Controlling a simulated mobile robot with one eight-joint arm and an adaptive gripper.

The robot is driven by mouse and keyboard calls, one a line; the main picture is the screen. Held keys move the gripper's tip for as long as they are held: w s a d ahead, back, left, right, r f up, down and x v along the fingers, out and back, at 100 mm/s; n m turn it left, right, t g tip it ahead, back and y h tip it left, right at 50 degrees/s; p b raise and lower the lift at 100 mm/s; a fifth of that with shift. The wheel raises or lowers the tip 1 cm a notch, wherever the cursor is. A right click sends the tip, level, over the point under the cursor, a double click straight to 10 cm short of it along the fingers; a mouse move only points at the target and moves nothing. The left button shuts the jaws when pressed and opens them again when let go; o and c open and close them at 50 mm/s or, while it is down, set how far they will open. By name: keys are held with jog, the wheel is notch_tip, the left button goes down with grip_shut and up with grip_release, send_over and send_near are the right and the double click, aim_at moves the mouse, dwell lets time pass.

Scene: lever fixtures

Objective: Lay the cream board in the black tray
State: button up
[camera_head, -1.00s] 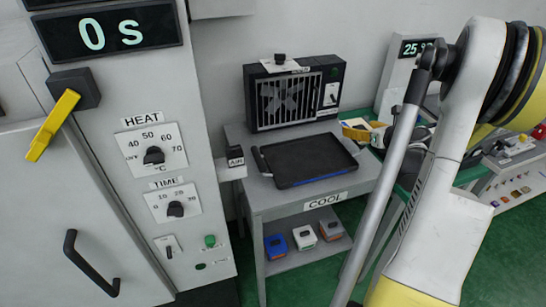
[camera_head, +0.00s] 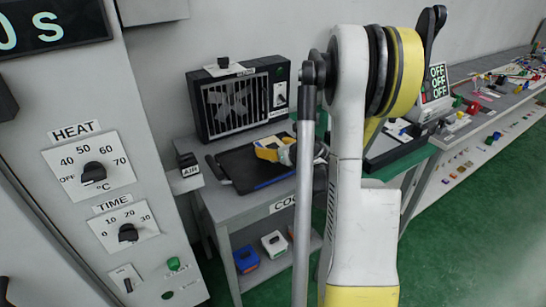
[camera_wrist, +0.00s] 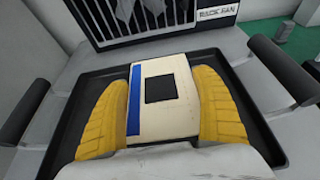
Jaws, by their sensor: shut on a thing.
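The cream board (camera_wrist: 162,68) has a dark square and a blue stripe along its left side. My gripper (camera_wrist: 163,95) is shut on it, with a yellow finger against each side edge. The black tray (camera_wrist: 243,105) lies below and around the board in the wrist view. In the head view the tray (camera_head: 237,168) sits on the grey COOL table, and my gripper (camera_head: 277,150) is over its right part. My arm hides the tray's right end. I cannot tell whether the board touches the tray floor.
A fan unit (camera_head: 243,97) stands behind the tray at the wall. The HEAT and TIME panel (camera_head: 105,190) is at the left. A lower shelf holds several small boxes (camera_head: 246,259). A long bench (camera_head: 470,130) runs along the right.

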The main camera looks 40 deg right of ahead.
notch_tip(320, 180, down, 3)
jog(key=shift+r+b, duration=0.1)
jog(key=shift+b, duration=0.55)
jog(key=shift+r, duration=0.1)
jog(key=o, duration=1.3)
